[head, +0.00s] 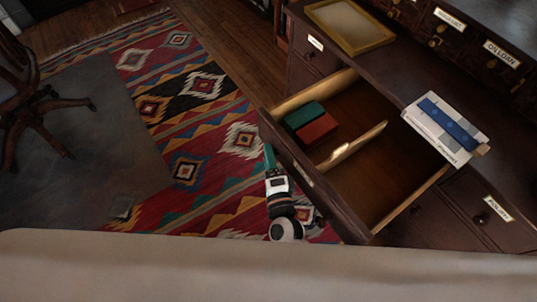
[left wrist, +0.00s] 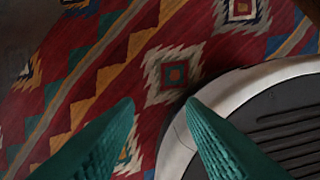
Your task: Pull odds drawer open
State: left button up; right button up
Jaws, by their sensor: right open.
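A dark wooden drawer (head: 318,190) stands pulled out of the cabinet in the head view. Its front carries a pale label that I cannot read from here. A light wooden divider (head: 352,145) splits its inside. My right gripper (head: 269,158), with green fingers, is at the outer side of the drawer front near its left end; whether it touches is unclear. It is open, and part of the knob area is hidden. My left gripper (left wrist: 163,103) shows only in the left wrist view, its two green fingers apart with nothing between them.
Green and red boxes (head: 311,123) lie in the drawer's left compartment; the right one looks empty. White and blue books (head: 446,128) and a yellow-rimmed tray (head: 349,24) rest on the cabinet top. A patterned rug (head: 190,110) covers the floor; a wooden chair (head: 35,105) stands at left.

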pick_arm(q)
jog(key=shift+s+f, duration=0.35)
jog(key=shift+f, duration=0.25)
pick_arm(e)
jog(key=v, duration=1.1)
